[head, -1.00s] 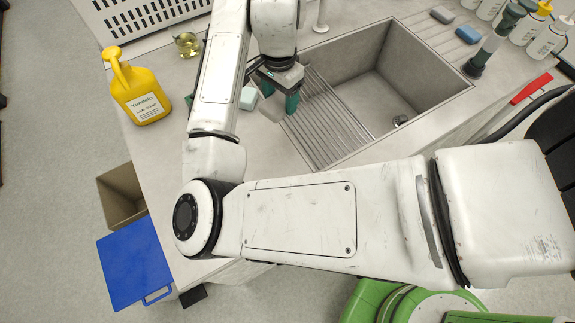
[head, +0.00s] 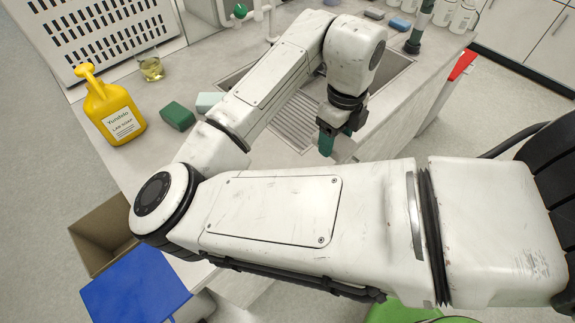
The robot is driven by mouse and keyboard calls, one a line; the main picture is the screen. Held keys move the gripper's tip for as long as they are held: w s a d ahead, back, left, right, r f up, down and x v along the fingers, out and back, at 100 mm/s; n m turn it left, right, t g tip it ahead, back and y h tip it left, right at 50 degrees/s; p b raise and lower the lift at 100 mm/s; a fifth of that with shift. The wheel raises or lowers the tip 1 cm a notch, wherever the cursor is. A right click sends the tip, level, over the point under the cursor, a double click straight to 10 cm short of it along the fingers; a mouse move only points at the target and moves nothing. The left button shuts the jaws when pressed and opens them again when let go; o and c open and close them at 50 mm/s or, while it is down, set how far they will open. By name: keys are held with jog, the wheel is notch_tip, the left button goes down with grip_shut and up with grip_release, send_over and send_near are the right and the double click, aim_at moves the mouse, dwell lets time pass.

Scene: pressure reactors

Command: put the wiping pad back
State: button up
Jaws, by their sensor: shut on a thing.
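My gripper (head: 328,141) points down over the front edge of the sink. A dark green block-like pad (head: 178,116) and a pale green pad (head: 208,102) lie on the counter to the left of the sink, apart from my gripper. A grey pad (head: 374,14) and a blue pad (head: 400,24) lie on the counter behind the sink.
The sink (head: 392,72) with its ribbed drainer (head: 290,122) is partly hidden by my arm. A yellow soap jug (head: 114,112), a beaker (head: 151,68) and a white perforated rack (head: 100,32) stand at left. Several bottles (head: 463,18) stand at the back right.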

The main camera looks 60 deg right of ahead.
jog(key=w+a+f, duration=0.1)
jog(key=w+f, duration=0.1)
jog(key=w+a+f+p, duration=0.1)
jog(key=w+f, duration=0.1)
jog(key=w, duration=0.1)
jog(key=w+a+f, duration=0.1)
jog(key=w+f, duration=0.1)
jog(key=w, duration=0.1)
jog(key=shift+w+a+f, duration=0.2)
jog(key=shift+f, duration=0.1)
jog(key=shift+w+a+f, duration=0.15)
jog(key=shift+w+f, duration=0.35)
jog(key=shift+f, duration=0.15)
jog(key=shift+w+f+p, duration=0.15)
jog(key=shift+f+p, duration=0.25)
jog(key=shift+f, duration=1.35)
jog(key=shift+f, duration=0.1)
jog(key=shift+f, duration=0.1)
jog(key=o, duration=1)
